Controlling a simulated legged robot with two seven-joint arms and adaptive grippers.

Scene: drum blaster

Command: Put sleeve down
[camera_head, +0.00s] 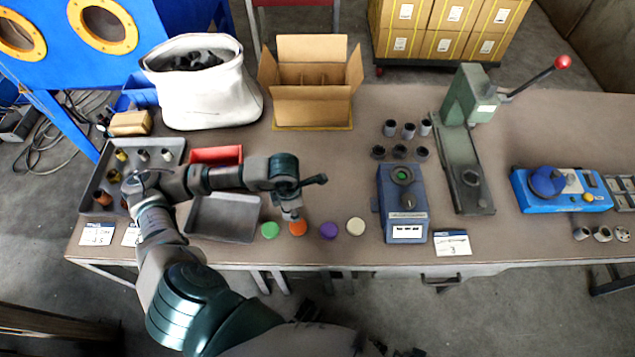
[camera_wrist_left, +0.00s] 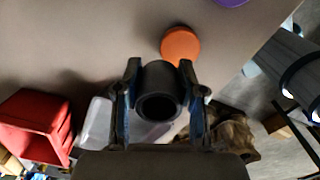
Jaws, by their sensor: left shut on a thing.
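My left gripper (camera_head: 292,200) reaches in from the left over the front middle of the table. It is shut on a dark, hollow cylindrical sleeve. In the left wrist view the sleeve (camera_wrist_left: 160,92) sits between the two fingers (camera_wrist_left: 164,100), its open bore facing the camera. In the head view a small grey part of the sleeve (camera_head: 291,215) shows below the gripper, just above the orange disc (camera_head: 298,228). I cannot tell whether it touches anything. The orange disc also shows in the left wrist view (camera_wrist_left: 180,45). My right gripper is not in view.
Green (camera_head: 270,230), purple (camera_head: 329,230) and cream (camera_head: 356,226) discs lie beside the orange one. A grey tray (camera_head: 223,236) and red bin (camera_head: 217,155) are left. Several dark sleeves (camera_head: 408,131) stand behind a blue device (camera_head: 405,215). The table behind the discs is clear.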

